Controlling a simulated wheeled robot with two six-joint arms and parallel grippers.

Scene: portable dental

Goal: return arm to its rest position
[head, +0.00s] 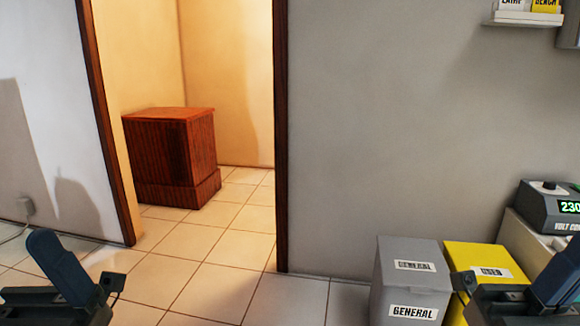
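The dark end of my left arm (66,284) shows at the bottom left corner, with a blue-grey rounded piece standing up tilted. The dark end of my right arm (530,298) shows at the bottom right corner, with a similar piece leaning the other way. Both are cut off by the lower edge of the head view. I see nothing held in either one. Their fingertips cannot be made out clearly, so I cannot tell whether they are open or shut.
A grey bin (396,277) marked GENERAL and a yellow bin (483,259) stand by the wall, the yellow one partly behind my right arm. A voltage unit (546,207) is at right. A doorway shows a wooden cabinet (172,160). The tiled floor (215,262) ahead is clear.

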